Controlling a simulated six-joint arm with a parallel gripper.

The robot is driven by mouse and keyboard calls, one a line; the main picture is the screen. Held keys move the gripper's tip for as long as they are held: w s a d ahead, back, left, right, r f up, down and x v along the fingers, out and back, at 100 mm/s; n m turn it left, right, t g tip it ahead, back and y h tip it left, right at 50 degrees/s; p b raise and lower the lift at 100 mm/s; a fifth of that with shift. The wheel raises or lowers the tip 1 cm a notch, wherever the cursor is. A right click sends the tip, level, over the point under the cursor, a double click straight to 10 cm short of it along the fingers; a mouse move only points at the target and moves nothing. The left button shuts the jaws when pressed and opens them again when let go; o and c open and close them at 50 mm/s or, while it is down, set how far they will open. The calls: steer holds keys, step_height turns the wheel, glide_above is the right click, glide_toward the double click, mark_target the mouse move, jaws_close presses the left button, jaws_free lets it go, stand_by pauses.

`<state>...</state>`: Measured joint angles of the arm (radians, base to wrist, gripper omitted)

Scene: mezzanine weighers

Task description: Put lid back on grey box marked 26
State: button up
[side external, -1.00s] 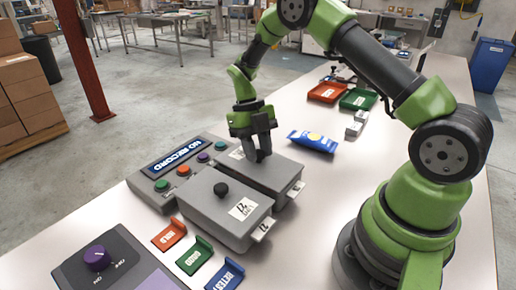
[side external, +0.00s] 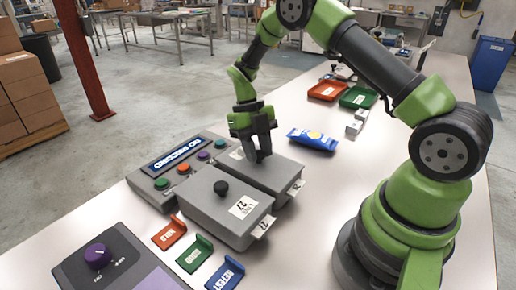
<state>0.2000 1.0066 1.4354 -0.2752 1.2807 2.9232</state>
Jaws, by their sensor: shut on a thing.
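Two grey boxes stand side by side on the table. The nearer box (side external: 215,228) has a lid (side external: 212,200) with a black knob and a label reading 27. The rear box (side external: 285,197) has a small tag at its right end that is too small to read surely. A grey lid (side external: 283,174) lies on or just over the rear box; I cannot tell whether it is fully seated. My gripper (side external: 261,156) points down at the middle of this lid, shut on its knob, which the fingers mostly hide.
A grey panel with coloured buttons and a display (side external: 176,153) sits left of the boxes. Orange, green and blue tags (side external: 194,254) and a purple-knob console (side external: 97,258) are in front. A blue packet (side external: 313,140), small white boxes (side external: 356,124) and red and green trays (side external: 328,92) lie behind right.

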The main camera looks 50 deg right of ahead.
steer(key=o, duration=1.5)
steer(key=shift+r, duration=3.5)
jaws_close()
steer(key=shift+f, duration=0.15)
